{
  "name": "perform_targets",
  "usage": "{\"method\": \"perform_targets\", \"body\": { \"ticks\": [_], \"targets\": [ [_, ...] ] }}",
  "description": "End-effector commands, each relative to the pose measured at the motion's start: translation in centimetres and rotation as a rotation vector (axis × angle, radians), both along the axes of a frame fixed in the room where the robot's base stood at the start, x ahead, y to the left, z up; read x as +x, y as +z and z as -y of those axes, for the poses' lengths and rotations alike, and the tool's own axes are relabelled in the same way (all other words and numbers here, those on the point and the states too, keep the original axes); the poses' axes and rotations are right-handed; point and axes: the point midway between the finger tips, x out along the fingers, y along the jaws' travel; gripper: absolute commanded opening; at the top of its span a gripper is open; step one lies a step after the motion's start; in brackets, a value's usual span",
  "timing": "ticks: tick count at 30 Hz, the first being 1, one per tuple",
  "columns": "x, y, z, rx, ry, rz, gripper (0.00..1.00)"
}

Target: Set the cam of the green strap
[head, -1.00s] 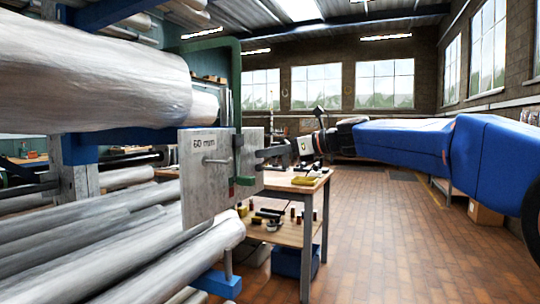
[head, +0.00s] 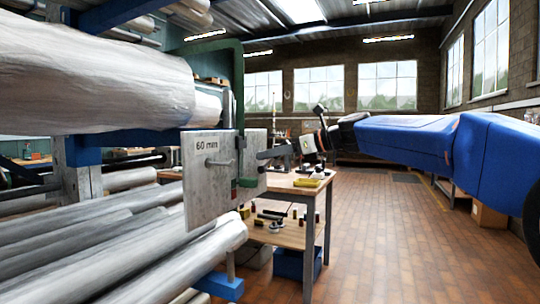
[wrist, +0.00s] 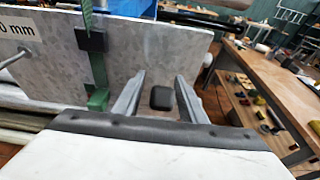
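The green strap (head: 237,100) hangs beside the tube end and runs down the grey plate marked 60 mm (head: 208,185). In the wrist view the strap (wrist: 87,14) passes a black block (wrist: 91,39) and meets a green piece (wrist: 97,99) at the plate's lower edge; I cannot tell whether this is the cam. My gripper (wrist: 158,92) is open, its fingers pointing at the plate, to the right of the strap. A small dark rounded block (wrist: 161,98) shows between the fingers; contact cannot be told. In the head view my gripper (head: 264,154) is at the plate's right side.
Large metallic tubes (head: 90,85) lie above and below a blue support at the left. A wooden workbench (head: 300,186) with loose small items stands behind the plate, also at the right in the wrist view (wrist: 270,75).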

Motion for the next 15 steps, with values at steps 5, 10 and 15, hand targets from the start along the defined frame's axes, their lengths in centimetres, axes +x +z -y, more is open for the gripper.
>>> {"method": "perform_targets", "body": {
  "ticks": [5, 10, 15],
  "targets": [
    [-0.7, 0.6, 2.1, 0.001, -0.003, 0.001, 0.38],
    [-1.8, 1.5, 5.2, 0.001, -0.004, 0.001, 0.38],
    [-2.9, 2.4, 8.3, 0.001, -0.004, 0.001, 0.38]
  ]
}}
